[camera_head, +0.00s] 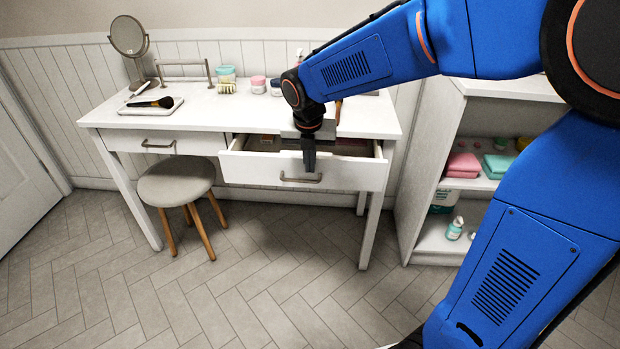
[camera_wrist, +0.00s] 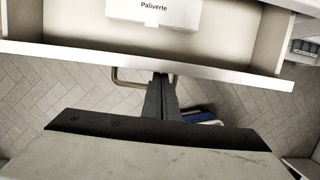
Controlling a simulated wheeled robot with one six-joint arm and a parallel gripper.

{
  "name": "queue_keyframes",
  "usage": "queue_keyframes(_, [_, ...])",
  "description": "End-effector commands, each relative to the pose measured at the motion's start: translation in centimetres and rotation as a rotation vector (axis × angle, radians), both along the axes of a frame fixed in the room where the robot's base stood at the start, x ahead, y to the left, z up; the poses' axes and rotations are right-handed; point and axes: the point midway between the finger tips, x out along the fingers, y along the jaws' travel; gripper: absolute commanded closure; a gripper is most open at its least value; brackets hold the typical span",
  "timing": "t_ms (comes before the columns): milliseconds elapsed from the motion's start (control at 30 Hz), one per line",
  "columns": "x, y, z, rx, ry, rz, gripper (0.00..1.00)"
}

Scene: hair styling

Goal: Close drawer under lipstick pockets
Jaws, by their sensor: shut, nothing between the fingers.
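The right drawer (camera_head: 235,168) of the white vanity table is pulled out, its front standing clear of the table edge. Its curved metal handle (camera_head: 287,178) is on the front face and also shows in the wrist view (camera_wrist: 122,79). In the wrist view the drawer's front board (camera_wrist: 235,76) crosses the upper part, with a white box marked "Paliverte" (camera_wrist: 150,12) inside the drawer. My gripper (camera_head: 309,168) is shut and empty, pointing down at the drawer front near the handle. In the wrist view its fingertips (camera_wrist: 162,77) are by the handle; contact is unclear. My arm hides any lipstick pockets.
The left drawer (camera_head: 130,142) is shut. A round stool (camera_head: 176,181) stands left of the open drawer. A mirror (camera_head: 128,37), a brush on a tray (camera_head: 126,106) and jars (camera_head: 258,84) are on the tabletop. A shelf unit (camera_head: 428,232) stands right. The floor in front is clear.

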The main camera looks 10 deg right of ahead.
Motion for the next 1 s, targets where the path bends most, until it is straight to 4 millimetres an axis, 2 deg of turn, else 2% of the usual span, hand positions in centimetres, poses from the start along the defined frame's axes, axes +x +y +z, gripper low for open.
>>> queue_keyframes(33, [1.2, -0.4, -0.1, -0.001, 0.001, -0.003, 1.00])
queue_keyframes(200, [4.6, -1.5, 0.0, 0.000, 0.001, -0.003, 1.00])
queue_keyframes(400, [7.3, -2.4, 0.0, 0.000, 0.000, -0.002, 1.00])
queue_keyframes(600, [8.5, -2.7, 0.0, 0.000, 0.000, 0.000, 1.00])
queue_keyframes(1000, [8.7, -2.8, 0.0, 0.000, 0.000, 0.000, 1.00])
